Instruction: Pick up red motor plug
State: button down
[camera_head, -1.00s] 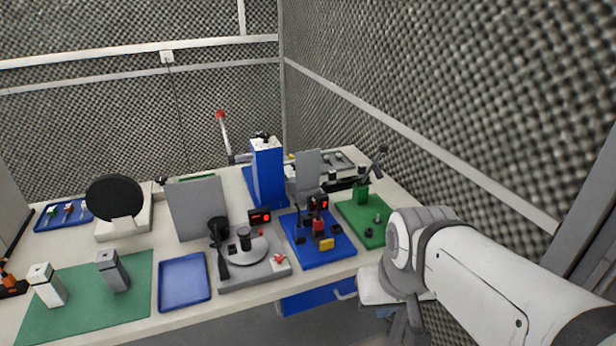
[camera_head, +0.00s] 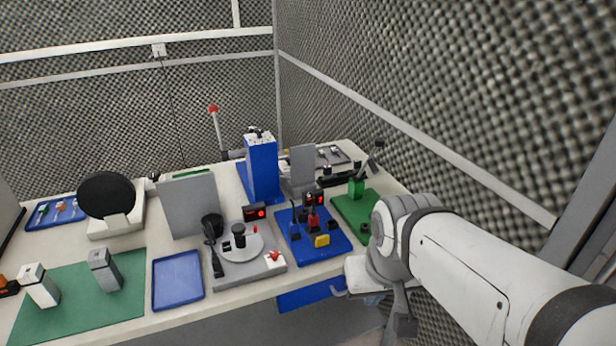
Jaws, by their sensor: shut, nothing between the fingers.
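A small red block-like part (camera_head: 314,220), which looks like the red motor plug, stands among dark parts on a blue board (camera_head: 297,258) at the table's right middle. It is small, so I cannot be sure of its kind. My gripper (camera_head: 402,326) hangs below my wrist, past the table's front edge, right of and lower than the blue board. It is shut and empty, well apart from the red parts. My forearm hides some of the space behind it.
A yellow block (camera_head: 321,240) sits in front of the red part. A tall blue tower (camera_head: 262,170) and grey panel (camera_head: 302,168) stand behind. A green board (camera_head: 345,205) is at right, with the foam wall beyond. An empty blue tray (camera_head: 178,280) lies at left.

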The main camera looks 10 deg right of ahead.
aim_at(313, 218)
jog(key=z, duration=0.15)
jog(key=k, duration=0.4)
jog(key=u, duration=0.5)
jog(key=i, duration=1.2)
jog(key=z, duration=0.45)
